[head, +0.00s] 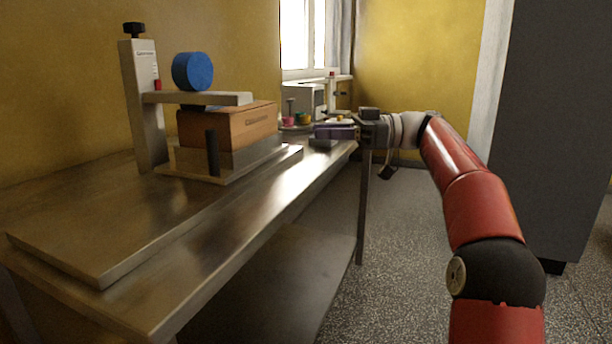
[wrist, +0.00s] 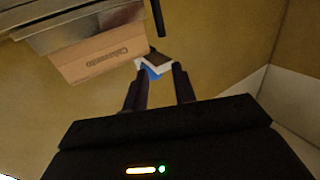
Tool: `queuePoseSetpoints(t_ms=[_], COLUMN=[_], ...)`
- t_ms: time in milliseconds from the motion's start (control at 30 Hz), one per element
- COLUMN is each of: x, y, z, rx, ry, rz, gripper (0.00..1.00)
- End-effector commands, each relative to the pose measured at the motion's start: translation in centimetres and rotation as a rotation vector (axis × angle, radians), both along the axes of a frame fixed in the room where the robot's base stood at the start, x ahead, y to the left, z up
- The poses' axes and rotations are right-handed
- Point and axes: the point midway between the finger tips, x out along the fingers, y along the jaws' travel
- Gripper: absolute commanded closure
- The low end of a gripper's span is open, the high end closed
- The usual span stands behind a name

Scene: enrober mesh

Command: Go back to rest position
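My gripper (head: 320,134) is at the end of my red and black arm, which reaches forward from the right side of the head view. The gripper is over the far right edge of the steel table. In the wrist view its two dark fingers (wrist: 158,76) stand apart with a gap between them, and I see nothing held. A small blue and white patch (wrist: 153,68) shows beyond the fingertips.
The steel table (head: 240,210) carries a stand (head: 147,110) with a blue cylinder (head: 192,71) on its arm, above a brown box (head: 240,126). Small coloured items (head: 303,118) and a pale machine (head: 303,100) are at the far end. Speckled floor (head: 405,230) is open right of the table; a grey cabinet (head: 560,120) stands at right.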

Motion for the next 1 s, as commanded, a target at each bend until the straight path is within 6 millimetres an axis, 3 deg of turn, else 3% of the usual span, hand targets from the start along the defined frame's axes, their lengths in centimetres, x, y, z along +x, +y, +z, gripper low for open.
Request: queuePoseSetpoints(t_ms=[367, 667, 867, 1000], x=[-1.5, -4.7, -9.5, -14.8], y=[2.1, 4.0, 4.0, 1.9], z=[-1.2, -4.1, -8.2, -12.8], rx=[-0.132, -0.341, -0.549, -0.707], ry=[0.141, 0.355, 0.553, 0.699], rz=[-0.066, -0.212, -0.424, -0.666], gripper=[0.73, 0.73, 0.73, 0.73])
